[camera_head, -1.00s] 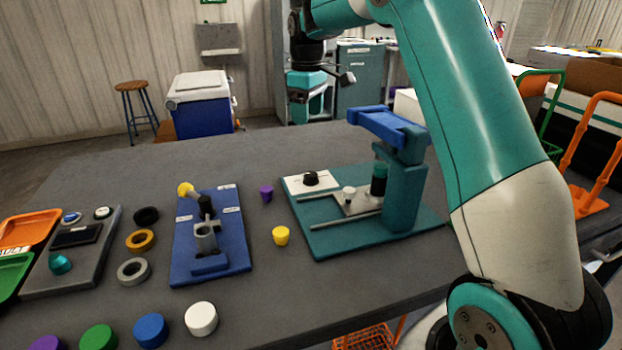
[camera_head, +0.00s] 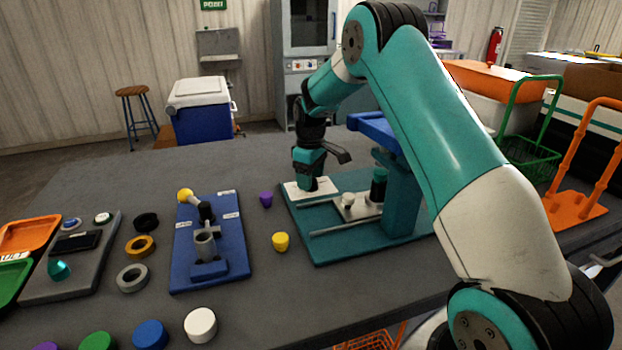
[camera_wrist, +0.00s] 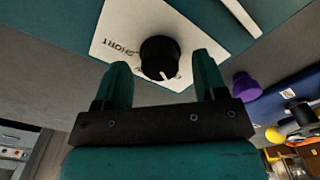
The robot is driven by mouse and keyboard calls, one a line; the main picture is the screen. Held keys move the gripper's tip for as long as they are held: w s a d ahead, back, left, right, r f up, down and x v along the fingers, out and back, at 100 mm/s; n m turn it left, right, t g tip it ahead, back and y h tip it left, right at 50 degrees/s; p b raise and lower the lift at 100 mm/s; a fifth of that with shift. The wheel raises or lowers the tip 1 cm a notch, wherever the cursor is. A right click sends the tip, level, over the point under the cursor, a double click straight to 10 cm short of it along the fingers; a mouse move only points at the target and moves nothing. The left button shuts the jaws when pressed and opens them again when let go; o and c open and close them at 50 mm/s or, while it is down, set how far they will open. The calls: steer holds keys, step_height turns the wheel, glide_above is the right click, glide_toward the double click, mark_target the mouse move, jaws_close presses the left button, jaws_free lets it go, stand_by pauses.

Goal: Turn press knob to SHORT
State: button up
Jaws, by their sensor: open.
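The press knob (camera_wrist: 160,58) is black and round with a white pointer mark, on a white plate (camera_wrist: 115,32) lettered SHORT at its left in the wrist view. The pointer is toward the picture's bottom, away from the SHORT lettering; other lettering near the knob is partly hidden. My gripper (camera_wrist: 163,68) is open, with one finger on each side of the knob and gaps visible. In the head view my gripper (camera_head: 311,188) is low over the white plate (camera_head: 297,188) on the teal press base (camera_head: 335,245) and hides the knob.
The press column (camera_head: 402,205) with its blue lever (camera_head: 370,125) stands right of my gripper. A purple piece (camera_head: 266,199) and a yellow piece (camera_head: 281,242) lie left of the base. A blue fixture (camera_head: 208,265) stands farther left.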

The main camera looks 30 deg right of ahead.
steer(key=shift+f, duration=0.55)
steer(key=c, duration=0.9)
